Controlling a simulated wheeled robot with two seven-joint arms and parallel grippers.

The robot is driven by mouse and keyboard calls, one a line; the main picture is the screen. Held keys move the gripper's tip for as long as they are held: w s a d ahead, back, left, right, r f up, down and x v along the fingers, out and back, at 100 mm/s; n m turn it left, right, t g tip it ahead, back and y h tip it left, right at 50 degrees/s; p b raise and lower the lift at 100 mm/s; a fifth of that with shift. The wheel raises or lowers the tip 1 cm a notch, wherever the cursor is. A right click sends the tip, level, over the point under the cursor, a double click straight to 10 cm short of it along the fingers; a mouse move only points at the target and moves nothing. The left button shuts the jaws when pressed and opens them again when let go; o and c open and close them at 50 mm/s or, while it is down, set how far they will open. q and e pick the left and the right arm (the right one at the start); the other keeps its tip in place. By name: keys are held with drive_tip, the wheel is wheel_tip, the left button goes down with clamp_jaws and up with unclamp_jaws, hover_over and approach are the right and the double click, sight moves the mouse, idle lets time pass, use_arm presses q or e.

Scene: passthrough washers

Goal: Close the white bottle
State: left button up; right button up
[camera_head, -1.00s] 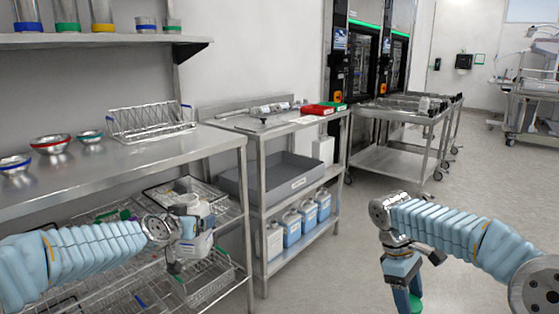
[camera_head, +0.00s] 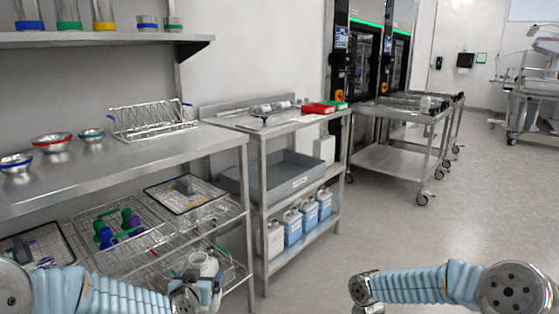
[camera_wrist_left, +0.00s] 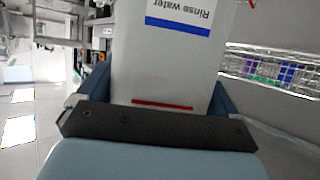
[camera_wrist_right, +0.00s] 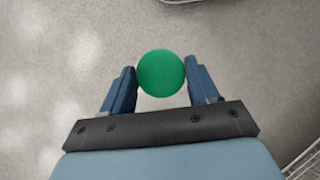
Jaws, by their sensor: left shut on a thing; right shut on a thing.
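The white bottle (camera_wrist_left: 178,65), with a blue-striped "Rinse water" label, is between the fingers of my left gripper (camera_wrist_left: 150,98), which is shut on it. In the head view the bottle (camera_head: 203,264) shows at the bottom, in front of the lower rack, with its round neck upward and no green cap on it. My right gripper (camera_wrist_right: 161,88) is shut on a round green cap (camera_wrist_right: 161,72), seen over bare floor in the right wrist view.
A steel table (camera_head: 110,165) with bowls and a wire rack (camera_head: 150,120) stands at left, with wire baskets (camera_head: 135,240) below. A second table holds a grey bin (camera_head: 285,178) and several blue-white jugs (camera_head: 308,213). Open floor (camera_head: 400,240) lies at right.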

use_arm(q)
drive_tip(key=s+d+f+m+g+h, duration=0.1)
drive_tip(key=s+d+f+m+h, duration=0.3)
drive_tip(key=d+f, duration=0.3)
drive_tip(key=s+d+f+m+g+h, duration=0.2)
drive_tip(key=s+d+f+m+h, duration=0.2)
drive_tip(key=d+f, duration=0.3)
drive_tip(key=shift+d+f+h, duration=0.2)
drive_tip(key=shift+d+h, duration=0.2)
drive_tip(key=shift+d, duration=0.5)
drive_tip(key=shift+s, duration=0.1)
use_arm(e)
drive_tip(key=w+a+r+m+t+y, duration=0.1)
drive_tip(key=a+r+m, duration=0.5)
drive_tip(key=a, duration=0.6)
drive_tip(key=w+a+r+m+t+y, duration=0.1)
drive_tip(key=w+a+r+m+y, duration=0.2)
drive_tip(key=a+r, duration=0.7)
drive_tip(key=w+a+m, duration=0.2)
drive_tip(key=m, duration=0.2)
drive_tip(key=shift+w+r+t, duration=0.25)
drive_tip(key=shift+r+t, duration=0.05)
drive_tip(key=shift+r, duration=0.05)
drive_tip(key=shift+a, duration=0.1)
drive_tip(key=shift+f, duration=2)
